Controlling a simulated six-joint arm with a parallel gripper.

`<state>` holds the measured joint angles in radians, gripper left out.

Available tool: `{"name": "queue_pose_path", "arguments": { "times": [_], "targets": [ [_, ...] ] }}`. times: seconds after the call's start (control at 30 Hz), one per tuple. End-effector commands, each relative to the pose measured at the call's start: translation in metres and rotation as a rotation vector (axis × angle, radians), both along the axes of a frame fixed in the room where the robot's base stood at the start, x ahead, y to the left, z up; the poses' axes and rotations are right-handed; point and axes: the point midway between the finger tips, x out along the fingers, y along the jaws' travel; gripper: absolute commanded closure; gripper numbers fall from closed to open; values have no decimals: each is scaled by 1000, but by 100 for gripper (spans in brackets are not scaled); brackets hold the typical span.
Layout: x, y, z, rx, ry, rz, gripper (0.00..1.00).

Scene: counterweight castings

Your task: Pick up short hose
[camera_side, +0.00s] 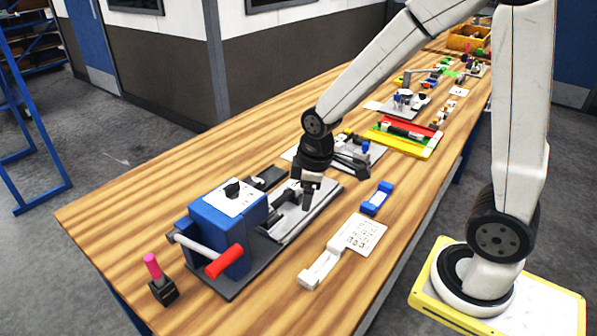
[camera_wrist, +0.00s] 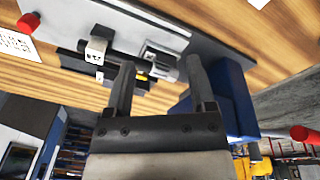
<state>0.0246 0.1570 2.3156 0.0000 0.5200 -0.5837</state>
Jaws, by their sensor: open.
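I cannot pick out the short hose with certainty in either view. A dark cylinder with a light end (camera_side: 402,131) lies on the red, green and yellow tray (camera_side: 428,150) in the side view, but I cannot tell if it is a hose. My gripper (camera_side: 307,197) hangs low over the grey plate (camera_side: 325,192), beside the blue machine (camera_side: 222,226). In the wrist view my gripper (camera_wrist: 164,82) shows two separated dark fingers with nothing visible between them. The table there appears at the top, and the blue machine (camera_wrist: 238,95) is close at the right.
A red-handled lever (camera_side: 224,261) sticks out from the machine. A pink-tipped black item (camera_side: 158,277) stands at the near left. A white card (camera_side: 360,234) and a blue block (camera_side: 377,198) lie to the right. Several small items fill the far table. The left table strip is clear.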

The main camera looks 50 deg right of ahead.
Motion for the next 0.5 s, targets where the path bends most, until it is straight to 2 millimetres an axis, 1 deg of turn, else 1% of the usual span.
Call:
{"name": "queue_pose_path", "arguments": {
  "times": [0.03, 0.1, 0.5],
  "targets": [
    [8, -2, 0, -9, 10, 59, 29],
    [17, -3, 1, -21, 24, 153, 29],
    [67, -15, 3, -66, 101, 691, 29]
  ]
}}
